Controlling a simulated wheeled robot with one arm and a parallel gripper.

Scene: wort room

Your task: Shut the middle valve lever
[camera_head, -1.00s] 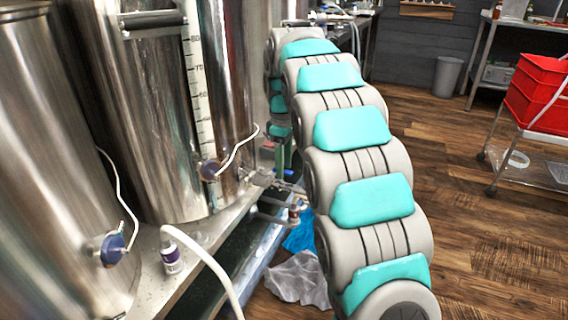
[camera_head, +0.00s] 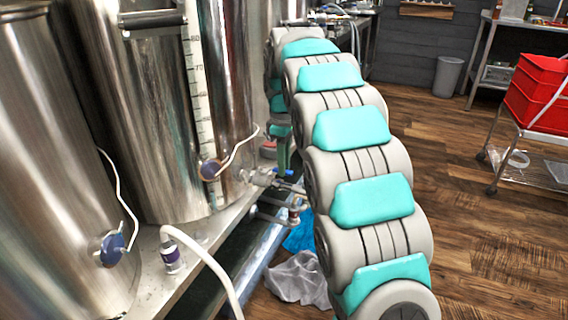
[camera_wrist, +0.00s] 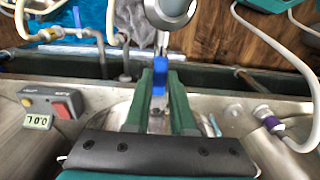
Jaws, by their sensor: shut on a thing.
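The valve lever (camera_wrist: 159,80) is blue and stands between the two green fingers of my gripper (camera_wrist: 160,78) in the wrist view. The fingers are shut on it. A round metal fitting (camera_wrist: 170,12) is just beyond the lever. In the head view, a bit of the blue lever (camera_head: 284,172) shows at the tank's outlet, with my gripper (camera_head: 283,158) at it, small and partly hidden behind my arm. The lever's exact angle to its pipe is hard to tell.
Steel tanks (camera_head: 150,120) stand at left on a metal ledge. A white hose with a purple fitting (camera_wrist: 266,117) is on the right in the wrist view; a box with a red button (camera_wrist: 62,107) is on the left. Red crates (camera_head: 540,95) stand at right. Open wooden floor lies between.

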